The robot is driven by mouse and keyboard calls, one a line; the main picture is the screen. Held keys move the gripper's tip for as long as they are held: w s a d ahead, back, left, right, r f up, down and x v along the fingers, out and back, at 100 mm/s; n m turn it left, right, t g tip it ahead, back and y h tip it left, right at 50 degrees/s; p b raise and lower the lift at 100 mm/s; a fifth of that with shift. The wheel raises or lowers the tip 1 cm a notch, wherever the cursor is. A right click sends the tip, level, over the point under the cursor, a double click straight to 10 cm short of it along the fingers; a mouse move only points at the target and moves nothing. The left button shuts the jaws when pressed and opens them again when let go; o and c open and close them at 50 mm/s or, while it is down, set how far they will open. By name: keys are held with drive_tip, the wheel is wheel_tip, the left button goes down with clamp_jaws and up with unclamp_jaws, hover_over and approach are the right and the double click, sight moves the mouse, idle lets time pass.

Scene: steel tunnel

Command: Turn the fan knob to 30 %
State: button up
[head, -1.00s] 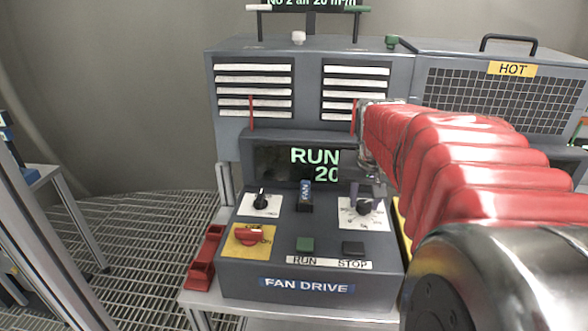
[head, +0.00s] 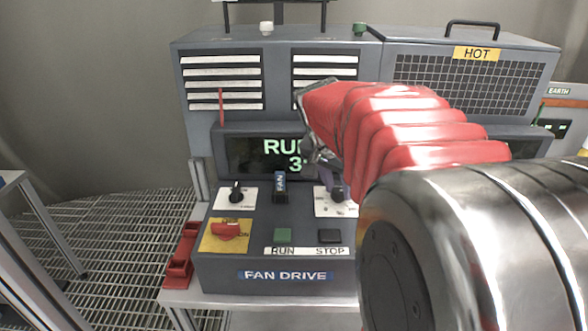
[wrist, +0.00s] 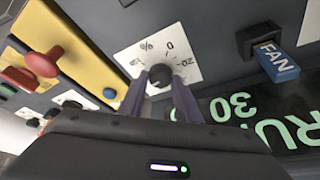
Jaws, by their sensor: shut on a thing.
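The fan knob (wrist: 160,74) is a black knob on a white dial plate (wrist: 146,50) with "%" and "0" marks, in the wrist view. My gripper (wrist: 160,92) has its two purple-grey fingers on either side of the knob, shut on it.
A blue FAN switch (head: 280,185), another black knob (head: 236,191), a red knob (head: 226,230) on a yellow plate, a green RUN button (head: 283,235) and a black STOP button (head: 329,236) are close by.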

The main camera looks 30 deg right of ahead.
drive_tip(key=shift+w+a, duration=0.1)
drive_tip(key=shift+a, duration=0.1)
drive_tip(key=o, duration=1.1)
drive_tip(key=shift+d, duration=0.1)
drive_tip(key=shift+c, duration=0.2)
drive_tip(key=v, duration=1.3)
drive_tip(key=shift+r, duration=0.35)
drive_tip(key=s+a+f+n+t+y, duration=0.2)
drive_tip(key=s+a+f+n, duration=0.2)
drive_tip(key=a+f+n, duration=0.3)
drive_tip(key=s+a+f+n+t+y, duration=0.2)
drive_tip(key=s+a+f+n, duration=0.3)
drive_tip(key=a, duration=1)
wheel_tip(320, 180, down, 3)
drive_tip(key=shift+a+f+n, duration=0.1)
drive_tip(key=shift+a+n, duration=0.1)
drive_tip(key=shift+n, duration=0.9)
